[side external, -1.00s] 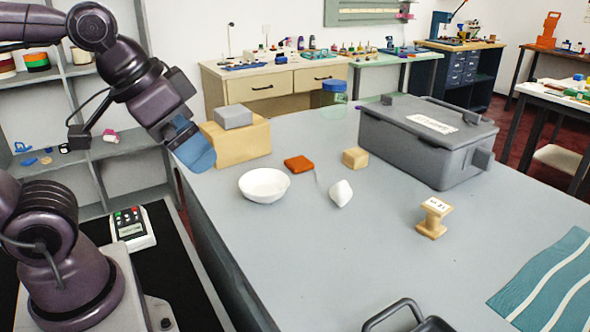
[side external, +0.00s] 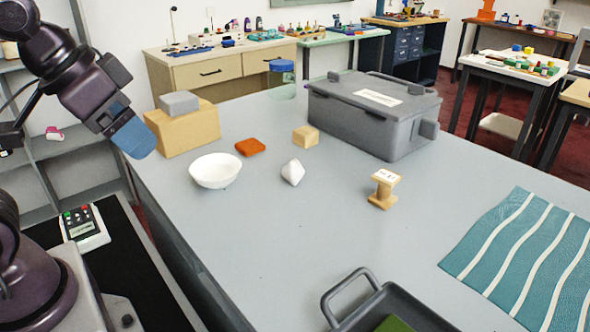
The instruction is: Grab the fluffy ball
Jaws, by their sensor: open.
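My gripper (side external: 133,138) is at the upper left, a blue end on my dark purple arm, open. It is above the counter's left edge, close to the tan block in the picture, with nothing seen in it. I cannot make out a clearly fluffy ball in this view. A small white lump (side external: 292,172) with pointed, faceted sides lies on the grey counter (side external: 260,235), to the right of my gripper and apart from it. Whether its surface is fluffy I cannot tell. A white bowl (side external: 215,172) stands between them and looks empty.
A tan block (side external: 185,130) carries a grey block (side external: 179,104). An orange-red pad (side external: 250,147), a wooden cube (side external: 306,136), a wooden spool (side external: 384,190) and a large grey toolbox (side external: 365,125) stand around. A dark tray (side external: 343,294) and striped teal cloth (side external: 520,260) lie in front.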

